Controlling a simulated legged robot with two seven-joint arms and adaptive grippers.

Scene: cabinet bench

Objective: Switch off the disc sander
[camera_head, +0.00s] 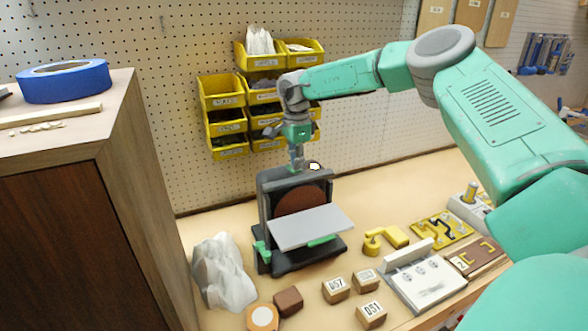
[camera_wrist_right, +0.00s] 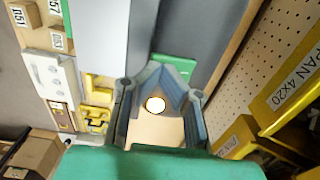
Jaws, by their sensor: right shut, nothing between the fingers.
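The disc sander (camera_head: 297,196) stands on the bench, with a dark frame, a reddish-brown disc and a tilted light grey table (camera_head: 309,227). A glowing white round spot (camera_head: 314,167) shows at its top edge; I cannot tell whether it is a button or a lamp. My right gripper (camera_head: 298,163) points down at the sander's top, just left of the spot, shut and empty. I cannot tell whether it touches. In the right wrist view, a similar glowing round spot (camera_wrist_right: 155,104) shows framed by the gripper's finger links (camera_wrist_right: 160,78). My left gripper is not in view.
A crumpled clear bag (camera_head: 221,272) lies left of the sander. Several numbered wooden blocks (camera_head: 336,290) and a yellow bracket (camera_head: 385,240) lie in front and right. Yellow bins (camera_head: 222,92) hang on the pegboard behind. A brown cabinet (camera_head: 80,215) stands at left.

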